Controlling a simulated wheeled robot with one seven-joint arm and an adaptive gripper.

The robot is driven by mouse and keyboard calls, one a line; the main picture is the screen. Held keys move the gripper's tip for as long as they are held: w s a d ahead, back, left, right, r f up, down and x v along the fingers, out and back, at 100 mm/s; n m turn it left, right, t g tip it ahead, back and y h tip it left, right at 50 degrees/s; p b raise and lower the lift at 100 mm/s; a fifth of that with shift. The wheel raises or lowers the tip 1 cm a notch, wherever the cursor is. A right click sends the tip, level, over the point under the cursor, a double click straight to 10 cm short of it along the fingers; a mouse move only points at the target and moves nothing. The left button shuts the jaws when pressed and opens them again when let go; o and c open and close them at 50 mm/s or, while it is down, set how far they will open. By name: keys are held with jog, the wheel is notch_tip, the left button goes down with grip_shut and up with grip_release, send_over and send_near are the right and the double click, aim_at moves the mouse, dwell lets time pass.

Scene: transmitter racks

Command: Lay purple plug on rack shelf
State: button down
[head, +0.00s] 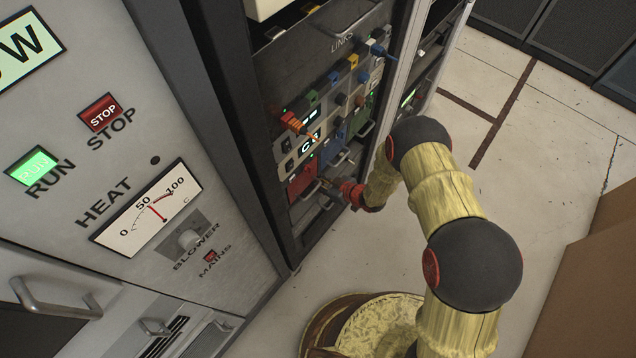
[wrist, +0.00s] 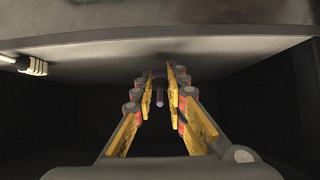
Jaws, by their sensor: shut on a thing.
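The purple plug (wrist: 160,97) shows as a small thin piece between the fingertips in the wrist view. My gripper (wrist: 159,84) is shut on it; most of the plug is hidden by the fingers. In the head view my gripper (head: 328,184) reaches into the lower part of the open rack, below the coloured modules, and the plug cannot be made out there. A grey shelf-like panel (wrist: 235,62) spans the upper part of the wrist view, beyond and above the fingers. Whether the plug touches it cannot be told.
A pale ribbed connector (wrist: 32,65) lies against the panel's left side. Dark space flanks the fingers. In the head view, an orange plug (head: 291,121) and a blue plug (head: 379,50) stick out of the rack front. A grey cabinet (head: 200,130) stands left.

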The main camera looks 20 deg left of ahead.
jog(key=c, duration=1.8)
grip_release()
jog(key=shift+o, duration=0.4)
jog(key=v, duration=1.2)
